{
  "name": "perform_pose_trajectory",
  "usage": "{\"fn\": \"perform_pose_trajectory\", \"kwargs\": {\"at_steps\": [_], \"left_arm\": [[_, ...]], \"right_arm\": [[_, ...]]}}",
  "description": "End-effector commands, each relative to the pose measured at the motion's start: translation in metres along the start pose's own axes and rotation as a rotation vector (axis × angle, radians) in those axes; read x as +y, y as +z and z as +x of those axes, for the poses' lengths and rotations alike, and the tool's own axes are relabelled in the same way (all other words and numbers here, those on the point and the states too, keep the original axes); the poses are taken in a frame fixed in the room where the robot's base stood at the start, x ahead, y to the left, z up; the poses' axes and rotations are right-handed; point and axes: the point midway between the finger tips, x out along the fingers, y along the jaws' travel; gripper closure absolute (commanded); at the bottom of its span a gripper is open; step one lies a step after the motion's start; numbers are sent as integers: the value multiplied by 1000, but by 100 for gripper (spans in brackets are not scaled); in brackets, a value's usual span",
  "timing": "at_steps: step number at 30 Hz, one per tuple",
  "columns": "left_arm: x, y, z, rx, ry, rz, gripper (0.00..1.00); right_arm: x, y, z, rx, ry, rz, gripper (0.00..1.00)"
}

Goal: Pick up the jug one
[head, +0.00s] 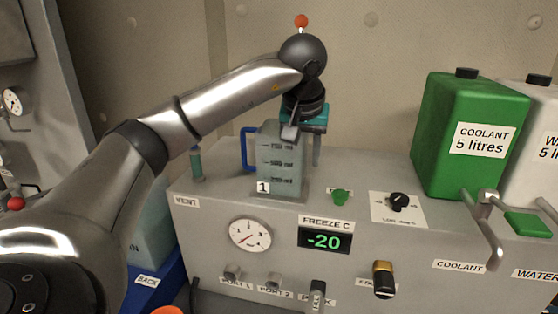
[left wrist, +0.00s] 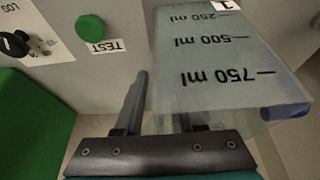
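Jug one (head: 283,165) is a clear grey measuring jug with a "1" label and a blue handle (head: 248,150) on its left. It stands upright on the grey console. My left gripper (head: 304,148) points down over the jug's right rim. In the left wrist view the jug (left wrist: 215,60) fills the right side. One finger of my left gripper (left wrist: 160,105) is outside the jug wall; the other shows at the wall's inner side, partly blurred by the jug. A gap shows between the fingers, so it looks open. My right gripper is not in view.
A green coolant tank (head: 465,135) and a white water tank (head: 540,150) stand at the right. A green TEST button (head: 341,196) and a black knob (head: 398,200) are right of the jug. A vent pipe (head: 196,163) stands left. A wall is behind.

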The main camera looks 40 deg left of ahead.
Motion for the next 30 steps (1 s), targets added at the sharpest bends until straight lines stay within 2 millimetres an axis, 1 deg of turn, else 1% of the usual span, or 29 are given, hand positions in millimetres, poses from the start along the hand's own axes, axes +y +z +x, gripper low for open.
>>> {"fn": "perform_pose_trajectory", "kwargs": {"at_steps": [7,15,17,18,30], "left_arm": [[0,0,2,1,0,0,61],[0,0,2,1,1,1,92],[0,0,2,1,1,1,98],[0,0,2,1,1,1,100],[0,0,2,1,1,1,100]], "right_arm": [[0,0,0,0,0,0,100],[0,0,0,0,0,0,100],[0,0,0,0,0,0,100],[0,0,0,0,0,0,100],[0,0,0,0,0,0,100]]}}
